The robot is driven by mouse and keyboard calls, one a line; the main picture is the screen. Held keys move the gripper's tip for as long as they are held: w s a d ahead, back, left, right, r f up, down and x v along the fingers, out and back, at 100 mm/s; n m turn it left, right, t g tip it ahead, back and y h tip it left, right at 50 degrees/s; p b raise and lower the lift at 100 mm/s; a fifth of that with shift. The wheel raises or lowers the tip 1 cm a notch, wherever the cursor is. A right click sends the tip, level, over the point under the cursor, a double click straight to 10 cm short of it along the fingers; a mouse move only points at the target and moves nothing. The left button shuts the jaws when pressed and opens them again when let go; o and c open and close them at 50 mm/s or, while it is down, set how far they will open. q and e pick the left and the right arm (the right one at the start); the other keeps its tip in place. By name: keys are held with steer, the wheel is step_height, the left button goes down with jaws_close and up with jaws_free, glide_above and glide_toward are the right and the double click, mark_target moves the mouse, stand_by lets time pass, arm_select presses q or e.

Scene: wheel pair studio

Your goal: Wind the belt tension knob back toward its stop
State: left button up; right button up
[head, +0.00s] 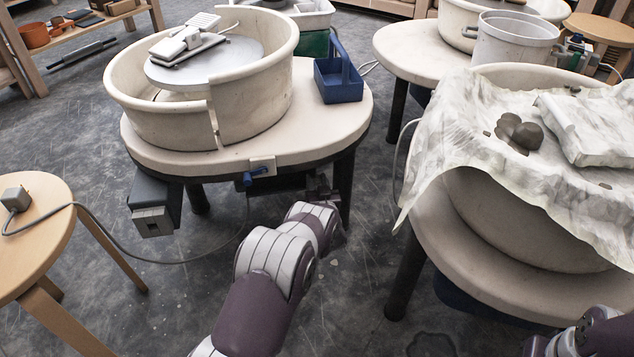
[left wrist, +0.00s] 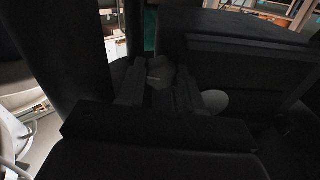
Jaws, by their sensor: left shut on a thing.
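My left gripper (head: 322,190) is under the front right of this top, beside a dark leg. In the left wrist view, its dark jaws (left wrist: 158,92) are shut on a dark grey knob (left wrist: 161,72) with a short pale mark on its face. That view is very dark, and the knob's stop cannot be made out. Part of my right arm shows at the lower right; its gripper is out of frame.
A second wheel under a clay-stained cloth (head: 455,130) stands close on the right. A blue caddy (head: 338,82) sits on the first wheel.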

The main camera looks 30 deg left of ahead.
arm_select(q)
steer(key=n, duration=0.5)
steer(key=shift+f+n, duration=0.1)
steer(key=shift+n, duration=0.2)
steer(key=n, duration=0.4)
steer(key=shift+s, duration=0.1)
steer(key=n, duration=0.5)
steer(key=shift+f, duration=0.1)
steer(key=shift+n, duration=2.2)
steer(key=o, duration=1)
steer(key=shift+o, duration=0.2)
